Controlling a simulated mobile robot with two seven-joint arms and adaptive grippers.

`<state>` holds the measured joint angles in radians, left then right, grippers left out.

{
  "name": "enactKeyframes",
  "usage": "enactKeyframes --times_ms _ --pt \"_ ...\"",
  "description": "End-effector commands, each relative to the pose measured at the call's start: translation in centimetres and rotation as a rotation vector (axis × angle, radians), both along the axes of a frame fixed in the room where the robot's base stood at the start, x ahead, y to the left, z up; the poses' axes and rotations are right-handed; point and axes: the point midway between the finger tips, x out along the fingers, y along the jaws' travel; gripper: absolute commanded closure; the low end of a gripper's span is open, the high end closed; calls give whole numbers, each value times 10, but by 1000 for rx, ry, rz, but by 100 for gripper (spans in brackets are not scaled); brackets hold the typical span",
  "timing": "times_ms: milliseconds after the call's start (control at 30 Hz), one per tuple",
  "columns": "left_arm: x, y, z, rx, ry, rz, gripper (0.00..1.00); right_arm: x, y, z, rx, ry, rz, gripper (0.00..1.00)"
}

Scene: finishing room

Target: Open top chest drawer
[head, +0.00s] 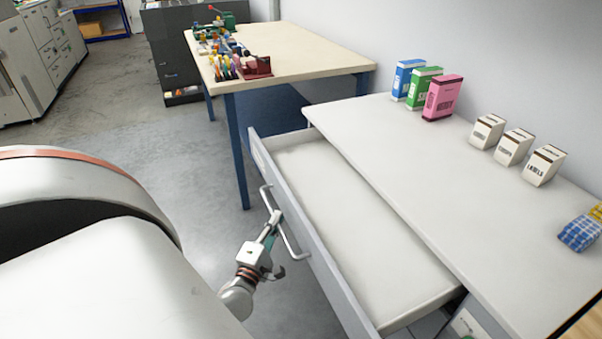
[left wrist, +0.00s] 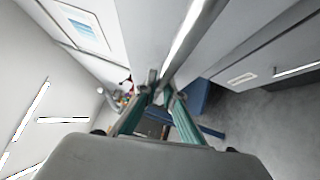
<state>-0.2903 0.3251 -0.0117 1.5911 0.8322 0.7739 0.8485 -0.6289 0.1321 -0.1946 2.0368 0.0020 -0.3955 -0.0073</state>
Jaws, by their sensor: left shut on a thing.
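The top drawer (head: 318,258) of the white chest (head: 420,190) stands pulled out, and its pale inside looks empty. Its bar handle (head: 292,243) is on the drawer's front. My left gripper (head: 274,218) is shut on this handle, at about the middle of the bar. In the left wrist view the handle (left wrist: 196,32) runs down from the top to the fingertips of the left gripper (left wrist: 158,88). My right gripper is not in view.
Blue, green and pink boxes (head: 442,98) and several white label boxes (head: 513,147) stand on the chest top. A table (head: 310,55) with blue legs and small tools stands beyond the drawer. Grey floor (head: 190,165) is clear left of the drawer.

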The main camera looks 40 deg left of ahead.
Motion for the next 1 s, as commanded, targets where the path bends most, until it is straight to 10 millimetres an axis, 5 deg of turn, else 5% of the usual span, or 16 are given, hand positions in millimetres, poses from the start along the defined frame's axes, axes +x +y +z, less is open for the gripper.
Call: enactKeyframes --times_ms 200,400,967,1000 --pt "-54 21 0 3 4 -2 100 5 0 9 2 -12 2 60" --pt "-81 33 0 1 2 -2 100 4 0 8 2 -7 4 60" --pt "-93 37 -1 1 1 -1 100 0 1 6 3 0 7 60" --pt "-93 37 -1 1 1 -1 84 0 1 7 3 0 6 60"
